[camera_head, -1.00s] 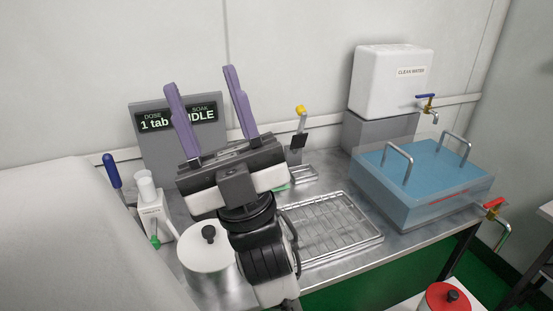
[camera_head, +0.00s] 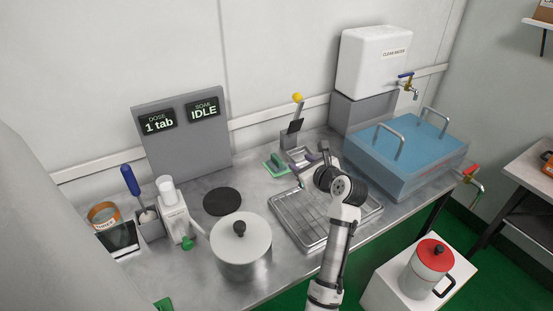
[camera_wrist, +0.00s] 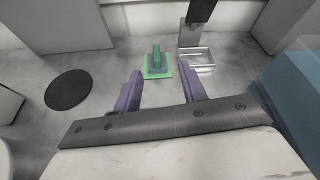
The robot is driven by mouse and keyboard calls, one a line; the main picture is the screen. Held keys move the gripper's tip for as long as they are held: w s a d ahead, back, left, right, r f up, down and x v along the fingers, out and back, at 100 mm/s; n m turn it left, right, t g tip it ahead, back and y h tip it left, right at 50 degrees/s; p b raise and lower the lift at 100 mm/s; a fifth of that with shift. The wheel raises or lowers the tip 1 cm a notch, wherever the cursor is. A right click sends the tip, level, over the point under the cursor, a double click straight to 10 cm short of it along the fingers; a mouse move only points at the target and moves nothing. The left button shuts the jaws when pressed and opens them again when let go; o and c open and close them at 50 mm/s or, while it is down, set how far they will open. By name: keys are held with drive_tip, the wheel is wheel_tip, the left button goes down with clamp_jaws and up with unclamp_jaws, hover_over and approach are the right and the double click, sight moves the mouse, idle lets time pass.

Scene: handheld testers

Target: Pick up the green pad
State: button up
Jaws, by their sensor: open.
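The green pad (camera_head: 276,166) lies flat on the steel counter, left of the small stand with the yellow knob. It has a raised darker green grip on top. In the wrist view the pad (camera_wrist: 158,68) is ahead of my gripper (camera_wrist: 162,84), showing between and beyond the purple fingers. The fingers are apart with nothing between them. In the head view my gripper (camera_head: 309,166) is beside the pad on its right, partly hidden behind my own wrist. I cannot tell the exact height of the fingertips above the counter.
A stand with a yellow knob (camera_head: 296,118) and a small metal tray (camera_wrist: 197,60) are close to the pad's right. A wire rack (camera_head: 303,222), a lidded white pot (camera_head: 241,247), a black disc (camera_head: 222,201) and a blue-water tank (camera_head: 405,158) also occupy the counter.

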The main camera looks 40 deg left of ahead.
drive_tip(key=shift+d+f+m+g, duration=0.2)
drive_tip(key=shift+f+m, duration=0.2)
drive_tip(key=shift+f, duration=0.1)
drive_tip(key=shift+d+f+m+g, duration=0.15)
drive_tip(key=shift+f+m+g, duration=0.05)
drive_tip(key=shift+f+m, duration=0.25)
drive_tip(key=p, duration=0.1)
approach(280, 161)
drive_tip(key=a, duration=0.1)
drive_tip(key=w+a, duration=0.1)
drive_tip(key=shift+w+a+f, duration=0.2)
drive_tip(key=shift+w+a, duration=0.05)
drive_tip(key=shift+a, duration=0.15)
drive_tip(key=shift+f+p+x, duration=0.15)
drive_tip(key=shift+p+x, duration=0.2)
drive_tip(key=shift+x, duration=1.05)
drive_tip(key=shift+f+p+x, duration=0.15)
drive_tip(key=shift+p+x, duration=0.15)
drive_tip(key=shift+x, duration=1.1)
drive_tip(key=shift+s, duration=0.2)
clamp_jaws()
